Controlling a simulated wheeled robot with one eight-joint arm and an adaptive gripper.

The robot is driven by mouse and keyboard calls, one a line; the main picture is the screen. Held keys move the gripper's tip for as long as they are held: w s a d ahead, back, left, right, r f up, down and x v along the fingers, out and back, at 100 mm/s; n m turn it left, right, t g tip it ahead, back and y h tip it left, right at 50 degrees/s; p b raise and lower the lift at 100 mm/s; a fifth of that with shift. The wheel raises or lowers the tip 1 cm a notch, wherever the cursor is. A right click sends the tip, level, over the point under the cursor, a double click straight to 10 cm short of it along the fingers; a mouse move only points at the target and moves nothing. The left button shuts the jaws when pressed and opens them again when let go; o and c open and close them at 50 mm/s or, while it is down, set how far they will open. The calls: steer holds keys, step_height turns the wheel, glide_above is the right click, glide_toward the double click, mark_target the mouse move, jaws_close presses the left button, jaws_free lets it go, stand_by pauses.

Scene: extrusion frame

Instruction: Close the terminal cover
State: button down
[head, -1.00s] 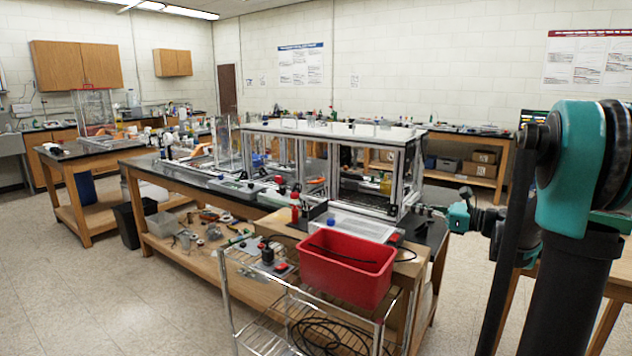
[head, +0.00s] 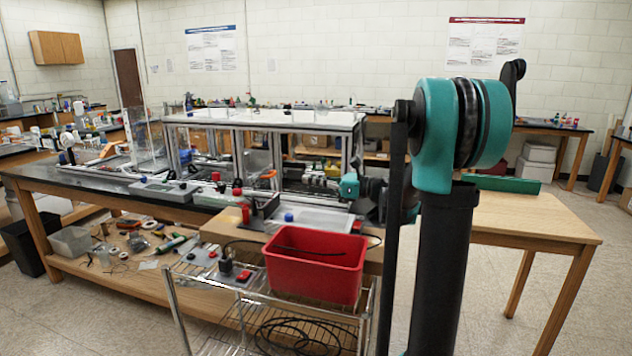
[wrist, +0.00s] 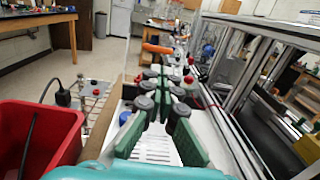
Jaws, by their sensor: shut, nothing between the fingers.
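My gripper (wrist: 160,92) is shut and empty in the wrist view, its green-padded fingers pointing away from the camera. In the head view my gripper (head: 318,181) is small, at the front right of the extrusion frame (head: 247,150). A pale slotted panel (wrist: 155,150) shows below the fingers in the wrist view. In the head view a low pale box (head: 311,217) lies on the bench behind the red bin. I cannot make out which part is the terminal cover, or whether it is open.
A red bin (head: 315,265) stands on a wire cart before the bench; it shows at left in the wrist view (wrist: 40,140). Frame uprights (wrist: 232,50) run close on the right there. Small red and black controls (head: 225,183) line the bench front.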

mark_target(275, 174)
steer(key=x, duration=0.9)
steer(key=shift+a, duration=0.1)
steer(key=shift+a, duration=0.1)
steer(key=shift+w+a+r+h, duration=0.15)
steer(key=shift+a+r+h, duration=0.05)
steer(key=shift+h, duration=0.2)
steer(key=shift+a, duration=0.1)
steer(key=shift+w+a+r+g+h, duration=0.2)
steer(key=shift+a+g+h, duration=0.1)
steer(key=shift+a+h, duration=0.15)
steer(key=shift+w+a+r+g+h, duration=0.1)
steer(key=shift+a+r+g+h, duration=0.1)
steer(key=shift+a+g+h, duration=0.25)
steer(key=w+a+f+g+h, duration=0.3)
steer(key=w+a+g+h, duration=0.1)
steer(key=a+h, duration=0.5)
steer(key=shift+a+f+h, duration=0.3)
steer(key=shift+f+h, duration=0.1)
steer(key=shift+h, duration=0.6)
steer(key=shift+w, duration=0.1)
